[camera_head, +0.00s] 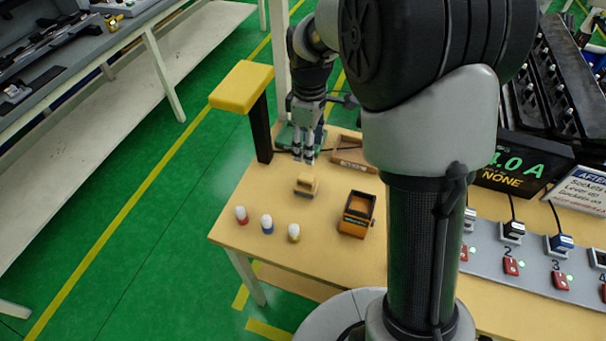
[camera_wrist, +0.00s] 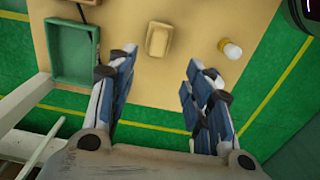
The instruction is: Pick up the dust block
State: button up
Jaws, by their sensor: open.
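The dust block is a small tan block (camera_head: 306,184) with a bluish lower edge, lying on the wooden table. In the wrist view the tan block (camera_wrist: 157,40) lies beyond my fingertips, roughly centred between them. My gripper (camera_head: 303,158) points down just behind the block in the head view, apart from it. In the wrist view my gripper (camera_wrist: 160,60) has its two blue-and-grey fingers wide apart with nothing between them.
An orange-and-black box (camera_head: 357,214) stands right of the block. A yellow-topped post (camera_head: 243,87) rises at the left edge. A green tray (camera_wrist: 72,78) lies left in the wrist view.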

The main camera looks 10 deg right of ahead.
aim_at(306, 177)
notch_tip(306, 177, down, 9)
jog(key=b, duration=0.2)
jog(key=shift+f+b, duration=0.15)
jog(key=shift+b, duration=0.15)
jog(key=shift+w+a+f+b, duration=0.15)
jog(key=shift+f+b, duration=0.45)
jog(key=shift+f, duration=0.75)
jog(key=shift+w+f+b, duration=0.1)
jog(key=shift+f+b, duration=0.5)
jog(key=shift+f, duration=0.75)
jog(key=shift+r, duration=0.1)
grip_shut()
notch_tip(306, 177, up, 20)
jog(key=p, duration=0.6)
